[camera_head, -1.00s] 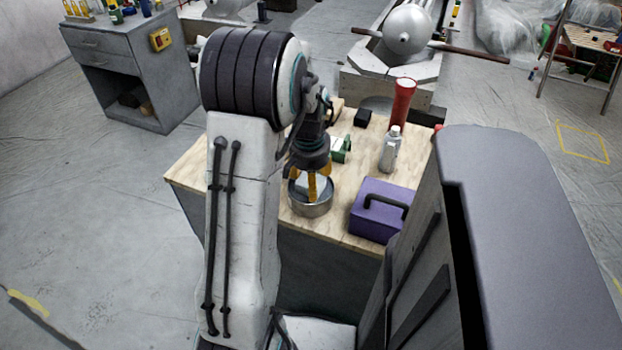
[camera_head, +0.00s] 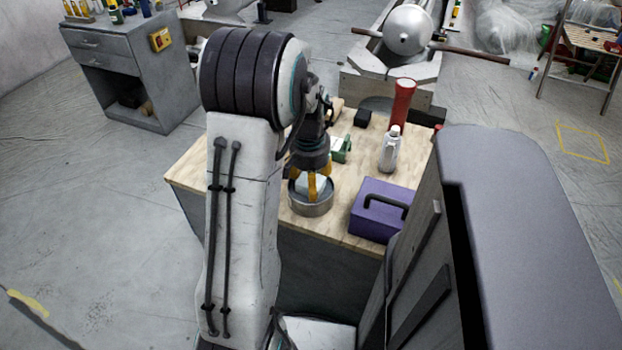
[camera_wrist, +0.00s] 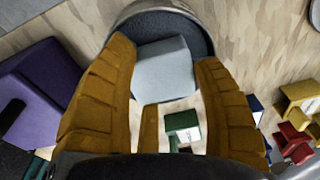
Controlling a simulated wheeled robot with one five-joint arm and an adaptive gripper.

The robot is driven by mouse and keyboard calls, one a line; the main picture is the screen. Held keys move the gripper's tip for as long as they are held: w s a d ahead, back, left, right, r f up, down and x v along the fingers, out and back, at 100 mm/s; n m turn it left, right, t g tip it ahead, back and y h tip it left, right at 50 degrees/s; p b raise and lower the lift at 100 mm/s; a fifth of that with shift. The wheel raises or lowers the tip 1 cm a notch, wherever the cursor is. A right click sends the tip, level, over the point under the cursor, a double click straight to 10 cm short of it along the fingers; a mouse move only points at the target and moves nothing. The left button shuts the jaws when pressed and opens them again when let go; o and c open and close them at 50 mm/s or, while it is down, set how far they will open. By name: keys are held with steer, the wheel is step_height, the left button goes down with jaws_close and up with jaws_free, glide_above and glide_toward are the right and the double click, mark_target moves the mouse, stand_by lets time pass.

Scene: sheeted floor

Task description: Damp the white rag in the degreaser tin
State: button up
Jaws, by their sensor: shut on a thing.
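The white rag (camera_head: 313,184) is a pale folded block between the yellow fingers of my gripper (camera_head: 317,188), which is shut on it. The degreaser tin (camera_head: 313,209) is a round, open metal tin near the front edge of the wooden bench top. The rag is at the tin's mouth, partly within its rim outline; I cannot tell whether it touches the bottom. In the wrist view, the rag (camera_wrist: 165,72) sits between both fingers (camera_wrist: 166,62), overlapping the dark inside of the tin (camera_wrist: 148,12). The fingers hide part of the rag.
A purple toolbox (camera_head: 370,222) with a dark handle stands close right of the tin. A silver bottle (camera_head: 389,153), a red cylinder (camera_head: 402,105), a black block (camera_head: 362,118) and a green-and-white item (camera_head: 341,150) stand behind. The bench's front left corner is clear.

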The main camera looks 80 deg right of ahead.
steer(key=shift+a, duration=0.1)
steer(key=shift+r+p, duration=2.75)
steer(key=shift+r, duration=0.7)
